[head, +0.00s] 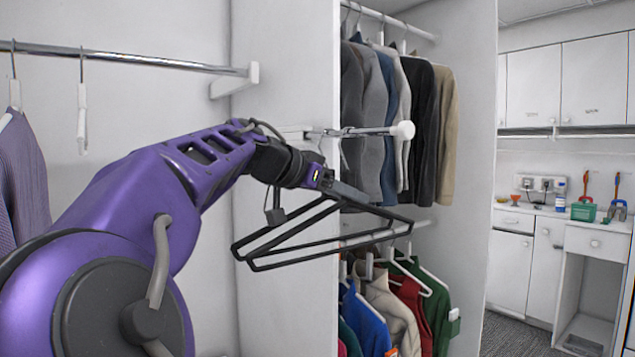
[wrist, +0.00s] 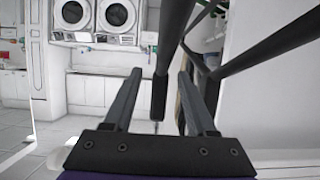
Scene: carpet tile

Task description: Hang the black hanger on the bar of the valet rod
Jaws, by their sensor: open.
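The black hanger (head: 318,252) is a thin, wide frame, tilted in the head view, below the valet rod (head: 375,131). The rod is a short bar with a white round knob, sticking out from the cabinet side. A thin metal hook shows at the bar above the hanger; I cannot tell for sure that it is seated over it. My gripper (head: 350,192) is open at the hanger's upper part. In the wrist view, a dark hanger bar (wrist: 162,75) stands between the spread fingers, with more hanger bars (wrist: 275,47) at the right.
Jackets (head: 385,115) hang on an upper rail behind the valet rod. Coloured clothes (head: 410,300) hang on a lower rail behind the hanger. A chrome rail (head: 150,61) with a white hanger (head: 82,120) is at left. A counter (head: 545,212) stands at far right.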

